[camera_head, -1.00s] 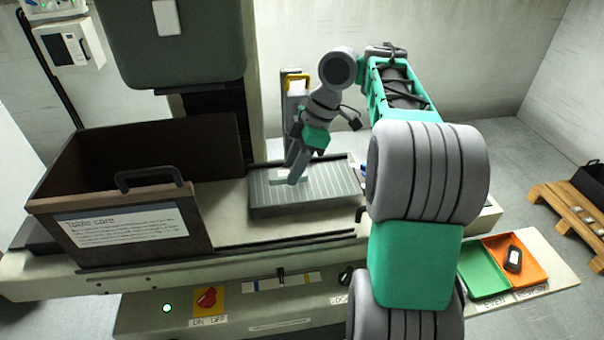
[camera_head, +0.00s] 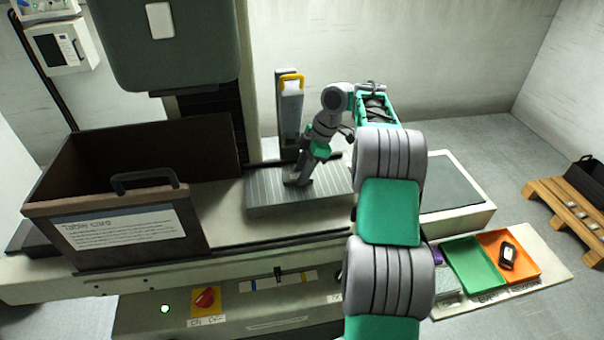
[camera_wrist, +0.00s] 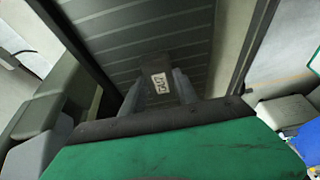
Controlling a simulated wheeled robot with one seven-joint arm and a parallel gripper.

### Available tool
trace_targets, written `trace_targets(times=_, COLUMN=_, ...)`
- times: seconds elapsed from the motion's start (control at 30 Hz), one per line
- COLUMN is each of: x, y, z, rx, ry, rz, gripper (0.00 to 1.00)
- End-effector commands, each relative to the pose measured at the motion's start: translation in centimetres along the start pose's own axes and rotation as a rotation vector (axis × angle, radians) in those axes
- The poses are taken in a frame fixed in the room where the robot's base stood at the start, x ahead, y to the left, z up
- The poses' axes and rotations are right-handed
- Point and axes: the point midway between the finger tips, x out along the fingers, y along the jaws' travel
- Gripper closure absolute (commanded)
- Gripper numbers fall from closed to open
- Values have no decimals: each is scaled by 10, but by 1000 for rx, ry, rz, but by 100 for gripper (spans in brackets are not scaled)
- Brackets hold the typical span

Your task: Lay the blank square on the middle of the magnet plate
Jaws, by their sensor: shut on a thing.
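The magnet plate (camera_head: 262,193) is a grey, striped slab on the machine table, below the middle of the head view. In the wrist view its striped top (camera_wrist: 125,25) fills the upper middle. My gripper (camera_head: 293,182) is low over the plate's middle part, pointing down. In the wrist view my gripper (camera_wrist: 160,92) is shut on the blank (camera_wrist: 158,66), a dark grey block with a small white printed label. The blank looks roughly in line with the plate's stripes. I cannot tell whether it touches the plate. In the head view my gripper hides the blank.
A large brown open box (camera_head: 195,215) with a table care sign stands left of the plate. A yellow-topped upright unit (camera_head: 290,105) stands behind it. Green (camera_head: 474,266) and orange (camera_head: 520,268) trays lie at the right; the orange one holds a dark object.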

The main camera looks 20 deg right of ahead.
Motion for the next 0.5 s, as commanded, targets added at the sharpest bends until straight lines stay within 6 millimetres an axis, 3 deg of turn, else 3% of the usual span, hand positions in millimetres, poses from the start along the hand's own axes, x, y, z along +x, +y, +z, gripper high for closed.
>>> trace_targets(times=0.27, x=1, y=1, z=0, rx=-1, ry=0, rz=3, gripper=100)
trace_targets(times=0.3, x=1, y=0, z=0, rx=0, ry=0, rz=1, gripper=62)
trace_targets(times=0.5, x=1, y=0, z=0, rx=0, ry=0, rz=1, gripper=45)
